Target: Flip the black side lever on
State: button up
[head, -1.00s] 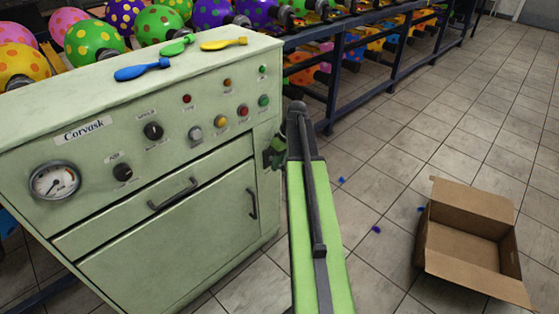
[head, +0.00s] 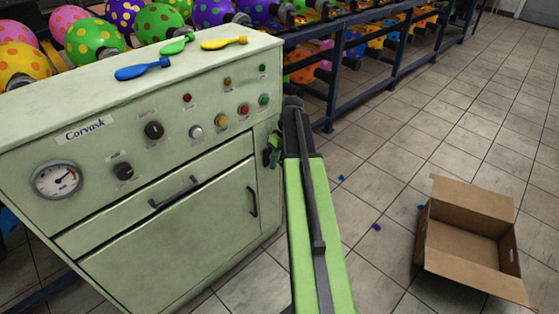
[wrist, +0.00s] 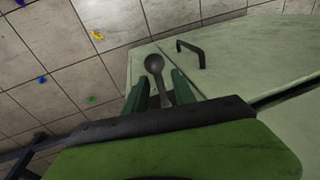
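The black side lever (wrist: 154,64), a dark stem with a round knob, shows in the wrist view on the machine's side. My gripper (wrist: 160,77) has its two dark green fingers apart, one on each side of the stem, with the knob beyond the fingertips. Whether a finger touches the stem I cannot tell. In the head view my gripper (head: 274,149) is against the right side of the pale green machine (head: 170,235), partly behind my arm. The lever cannot be made out there.
The machine's front has a gauge (head: 57,180), knobs, buttons and a door handle (head: 253,201). Balloons and a dark rack (head: 335,80) stand behind.

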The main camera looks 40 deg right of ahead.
jog(key=p+v, duration=1.7)
jog(key=shift+r, duration=0.2)
jog(key=shift+d, duration=0.1)
